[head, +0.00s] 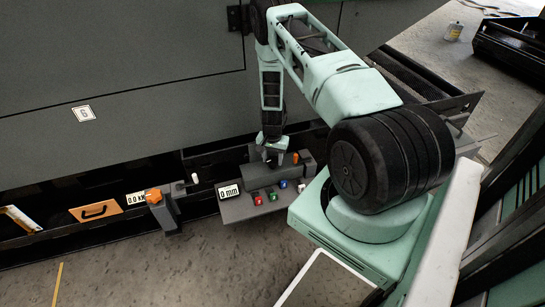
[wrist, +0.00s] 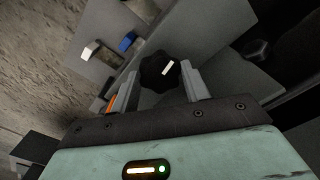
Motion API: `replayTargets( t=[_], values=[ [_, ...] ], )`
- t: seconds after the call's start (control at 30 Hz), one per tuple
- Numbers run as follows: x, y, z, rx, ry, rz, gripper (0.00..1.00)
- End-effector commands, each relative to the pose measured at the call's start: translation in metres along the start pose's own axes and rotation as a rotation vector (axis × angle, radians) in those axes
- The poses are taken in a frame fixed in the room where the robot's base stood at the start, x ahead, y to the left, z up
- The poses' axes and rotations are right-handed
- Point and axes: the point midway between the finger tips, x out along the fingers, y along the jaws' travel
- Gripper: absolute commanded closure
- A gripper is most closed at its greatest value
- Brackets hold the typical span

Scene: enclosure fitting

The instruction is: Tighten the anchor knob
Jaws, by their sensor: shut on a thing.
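My gripper (head: 270,157) is over the grey block on the control panel, pointing down. In the wrist view, its two grey fingers stand on either side of a black knob (wrist: 160,72) with a white line on top, shut on it. The knob sits on a grey surface; in the head view my gripper hides it. An orange knob (head: 153,195) sits on a separate grey bracket to the left, beside a display (head: 135,198) reading 0.0 kN. No label shows which knob is the anchor knob.
The grey panel (head: 236,212) carries a display (head: 229,192) reading 0 mm and several coloured buttons, including red (head: 257,198) and green (head: 271,195). An orange-fronted part with a handle (head: 96,211) is farther left. A dark enclosure wall (head: 120,110) rises behind. Floor in front is clear.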

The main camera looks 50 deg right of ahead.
Motion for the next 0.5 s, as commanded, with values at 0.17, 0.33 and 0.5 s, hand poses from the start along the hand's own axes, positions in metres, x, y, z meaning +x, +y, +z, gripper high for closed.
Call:
replayTargets(
  t=[0.17, 0.33, 0.5],
  values=[
    [-0.0009, -0.0003, -0.0006, 0.082, 0.001, 0.0, 0.77],
    [-0.0006, -0.0003, -0.0004, 0.125, 0.001, 0.0, 0.77],
    [-0.0004, -0.0003, -0.0004, 0.144, 0.001, -0.001, 0.77]
  ],
)
